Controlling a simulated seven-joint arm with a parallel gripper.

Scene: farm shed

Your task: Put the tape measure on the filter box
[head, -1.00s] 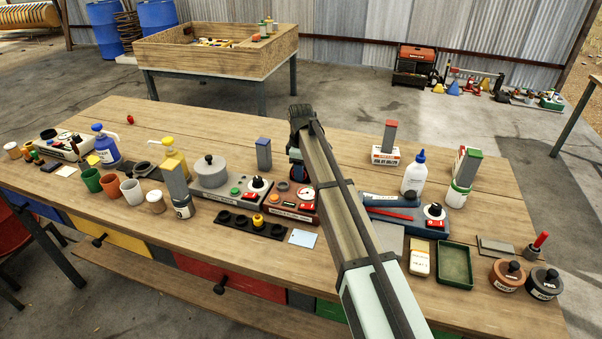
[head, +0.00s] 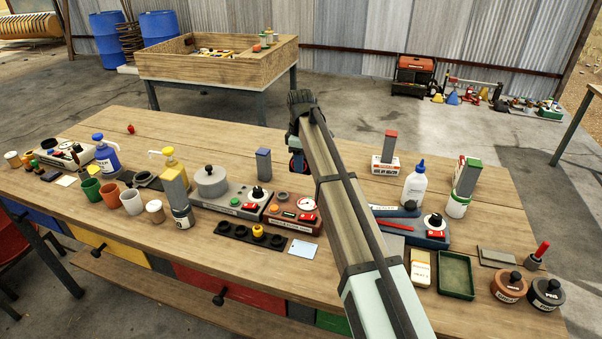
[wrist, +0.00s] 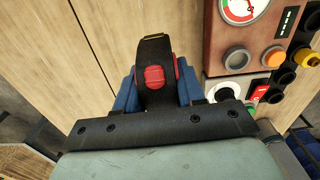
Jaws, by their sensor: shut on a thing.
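My gripper (head: 297,155) is over the middle of the bench, beyond the red gauge panel. It is shut on a dark thing with red parts, taken to be the tape measure (wrist: 155,78). In the wrist view it shows as a black body with red marks between the blue fingers; much of it is hidden. In the head view only a little of it shows below the gripper. A white box with a red band (head: 386,166), perhaps the filter box, stands to the right of my gripper, with a tall grey block with a red top beside or behind it. Its lettering is unclear.
A white bottle with a blue cap (head: 413,184) stands right of the white box.

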